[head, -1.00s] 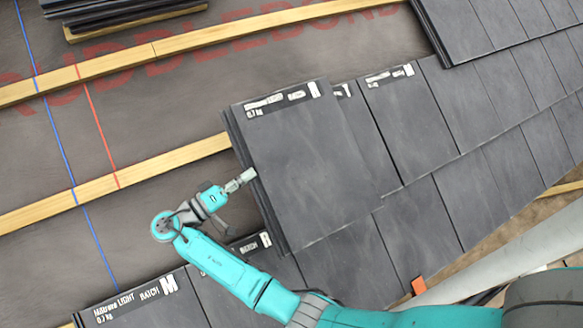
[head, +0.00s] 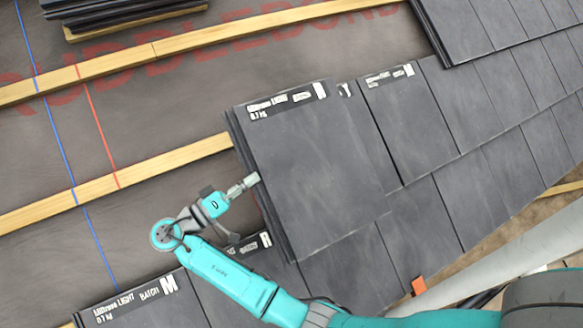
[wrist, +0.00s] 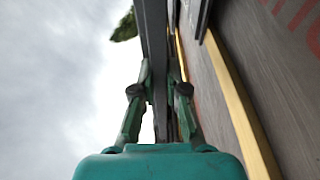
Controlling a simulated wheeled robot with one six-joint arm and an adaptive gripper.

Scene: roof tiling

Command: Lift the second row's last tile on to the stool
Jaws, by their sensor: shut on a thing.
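My gripper (head: 252,180) is shut on the left edge of a dark grey slate-like tile (head: 315,170). The tile has a printed label strip along its upper edge. It lies over or just above the second row's tiles, and whether it touches them is not clear. In the wrist view my gripper (wrist: 158,88) has its two fingers on either side of the tile's edge (wrist: 154,40). No stool can be made out in these views.
Laid tiles (head: 485,110) cover the right side. A lower-row tile marked M (head: 135,305) lies at bottom left. Bare wooden battens (head: 110,183) cross the dark underlay (head: 150,110), with blue and red lines. A stack of tiles (head: 110,12) rests at top left. An orange piece (head: 419,286) lies at lower right.

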